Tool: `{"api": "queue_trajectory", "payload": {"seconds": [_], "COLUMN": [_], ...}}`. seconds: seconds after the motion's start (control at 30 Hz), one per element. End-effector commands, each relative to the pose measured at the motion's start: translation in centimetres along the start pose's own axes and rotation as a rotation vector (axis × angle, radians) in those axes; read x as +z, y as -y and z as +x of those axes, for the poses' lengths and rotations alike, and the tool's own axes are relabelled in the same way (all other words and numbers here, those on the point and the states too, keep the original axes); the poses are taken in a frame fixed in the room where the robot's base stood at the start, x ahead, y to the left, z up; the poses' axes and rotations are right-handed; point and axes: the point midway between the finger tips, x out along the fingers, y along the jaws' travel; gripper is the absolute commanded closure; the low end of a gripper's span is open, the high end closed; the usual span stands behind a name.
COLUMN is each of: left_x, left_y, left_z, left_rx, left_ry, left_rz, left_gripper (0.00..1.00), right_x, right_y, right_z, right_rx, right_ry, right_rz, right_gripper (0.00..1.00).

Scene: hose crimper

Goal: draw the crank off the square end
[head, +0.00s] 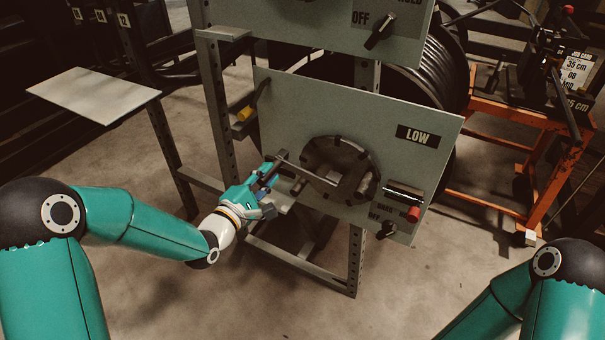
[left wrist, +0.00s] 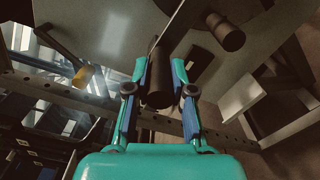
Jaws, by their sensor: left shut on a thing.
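The crank (head: 306,170) is a dark flat bar in front of the round dark head on the lower grey panel marked LOW. My left gripper (head: 266,178) is at its left end. In the left wrist view the gripper's two fingers (left wrist: 160,80) are shut on the crank's dark cylindrical handle (left wrist: 159,92), and the bar runs up from it out of the picture. The square end is not visible; I cannot tell whether the crank still sits on it. My right arm shows at lower right, but its gripper is out of view.
The lower panel (head: 290,105) carries a yellow-gripped lever (head: 244,113) at left, a red-ended cylinder (head: 404,200) and a black knob (head: 386,230) at lower right. A pale shelf (head: 95,92) stands at left. An orange stand (head: 490,110) is at right. Open floor lies in front.

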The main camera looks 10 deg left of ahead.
Motion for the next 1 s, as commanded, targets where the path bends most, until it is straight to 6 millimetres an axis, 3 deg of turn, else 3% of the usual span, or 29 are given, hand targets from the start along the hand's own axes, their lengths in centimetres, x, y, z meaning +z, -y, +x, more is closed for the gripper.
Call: {"api": "queue_trajectory", "payload": {"seconds": [1.0], "left_x": [0.0], "left_y": [-0.1], "left_z": [-2.8], "left_rx": [0.003], "left_ry": [0.001], "left_rz": [0.000], "left_gripper": [1.00], "right_x": [0.0], "right_y": [-0.3], "right_z": [0.8], "right_rx": [0.000], "right_ry": [0.000], "right_rz": [0.000], "right_gripper": [0.59]}}
